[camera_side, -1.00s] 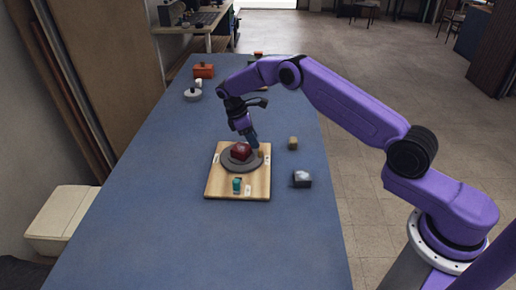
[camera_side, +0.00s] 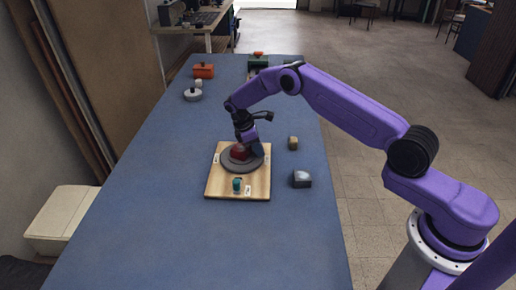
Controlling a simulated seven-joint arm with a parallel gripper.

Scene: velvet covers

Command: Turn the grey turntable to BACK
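The grey turntable (camera_side: 229,165) is a round disc on a light wooden board (camera_side: 222,187) with small white labels, too small to read. A dark red block (camera_side: 239,153) sits on the disc. A small teal piece (camera_side: 237,185) stands on the board's near part. My gripper (camera_side: 254,150) points down over the right side of the disc, close beside the red block. Its fingers are small and partly merged with the block and disc, so I cannot tell whether they touch or grip anything.
A tan block (camera_side: 293,143) and a grey-white block (camera_side: 302,179) lie right of the board. An orange box (camera_side: 204,71), a grey round lidded thing (camera_side: 193,94) and a green box (camera_side: 257,62) stand at the far end. The blue table (camera_side: 150,200) is clear left of the board.

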